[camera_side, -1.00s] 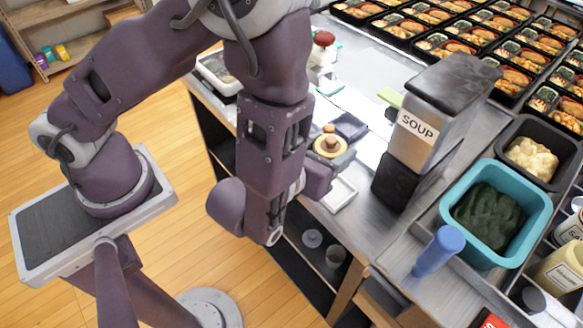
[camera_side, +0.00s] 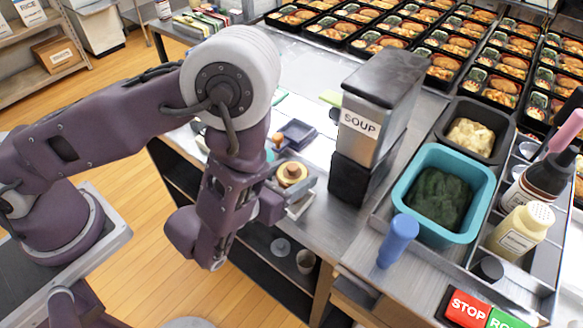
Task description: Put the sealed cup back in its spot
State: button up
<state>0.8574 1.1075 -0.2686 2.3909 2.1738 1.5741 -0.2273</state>
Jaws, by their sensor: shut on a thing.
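My gripper (camera_side: 288,182) is at the end of my purple arm, left of the soup dispenser, near the counter's front edge. It is shut on a small round item with a cream rim and brown middle, which looks like the sealed cup (camera_side: 293,172). The arm and gripper body hide the cup's lower part, and I cannot tell whether it touches anything below. A small white tray (camera_side: 301,207) shows just below and in front of the gripper, partly covered. A dark blue square tray (camera_side: 296,132) lies behind the cup.
The tall dispenser marked SOUP (camera_side: 372,118) stands close to the right of my gripper. Farther right are a teal tub (camera_side: 402,188), a blue-handled tool (camera_side: 397,240) and sauce bottles (camera_side: 519,231). Filled bento trays (camera_side: 440,66) cover the back right.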

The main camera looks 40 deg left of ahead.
jog(key=shift+f, duration=0.45)
dwell(0.3)
jog(key=o, duration=1.6)
jog(key=shift+o, duration=0.2)
